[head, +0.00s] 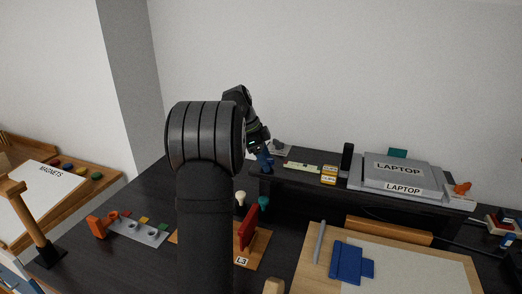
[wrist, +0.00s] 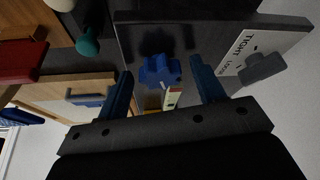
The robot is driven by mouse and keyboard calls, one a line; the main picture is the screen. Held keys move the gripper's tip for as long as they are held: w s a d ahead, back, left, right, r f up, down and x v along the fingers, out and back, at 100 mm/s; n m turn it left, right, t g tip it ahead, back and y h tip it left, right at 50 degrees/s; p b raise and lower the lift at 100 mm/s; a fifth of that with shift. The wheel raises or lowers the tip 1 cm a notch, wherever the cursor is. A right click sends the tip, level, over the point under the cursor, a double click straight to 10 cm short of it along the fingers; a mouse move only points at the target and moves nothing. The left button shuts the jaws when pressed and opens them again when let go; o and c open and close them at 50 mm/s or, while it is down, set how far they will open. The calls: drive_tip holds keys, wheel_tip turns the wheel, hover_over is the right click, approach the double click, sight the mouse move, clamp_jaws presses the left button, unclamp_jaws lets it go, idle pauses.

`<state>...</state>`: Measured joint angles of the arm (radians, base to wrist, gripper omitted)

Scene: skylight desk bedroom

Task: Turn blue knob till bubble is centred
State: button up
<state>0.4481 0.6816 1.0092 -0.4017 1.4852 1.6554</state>
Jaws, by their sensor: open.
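The blue knob (wrist: 160,71) has a lobed rim and shows in the wrist view between the two fingertips of my gripper (wrist: 162,67). The fingers are apart, with a gap on both sides of the knob. I cannot tell how far beyond the tips the knob lies. A pale level strip (wrist: 173,98) shows partly behind the knob; its bubble cannot be made out. In the head view the strip (head: 301,167) lies on the raised shelf, right of my gripper (head: 265,158). The knob cannot be told apart from the blue fingers there.
A grey knob (wrist: 262,68) sits on a plate marked TIGHT and LOOSE. A teal knob (wrist: 87,43) is near the shelf. My arm hides part of the desk.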

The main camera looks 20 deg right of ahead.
drive_tip(key=v, duration=1.7)
drive_tip(key=x, duration=1.7)
drive_tip(key=shift+s+d+f, duration=0.1)
drive_tip(key=shift+f, duration=0.15)
drive_tip(key=shift+r+n+t, duration=0.25)
drive_tip(key=shift+n+t, duration=0.05)
drive_tip(key=shift+n, duration=0.6)
drive_tip(key=n+t, duration=0.1)
drive_tip(key=n, duration=0.2)
drive_tip(key=n+t, duration=0.1)
drive_tip(key=n, duration=0.3)
drive_tip(key=shift+s+t, duration=0.15)
drive_tip(key=shift+t, duration=0.25)
drive_tip(key=shift+v, duration=1.25)
idle(1.1)
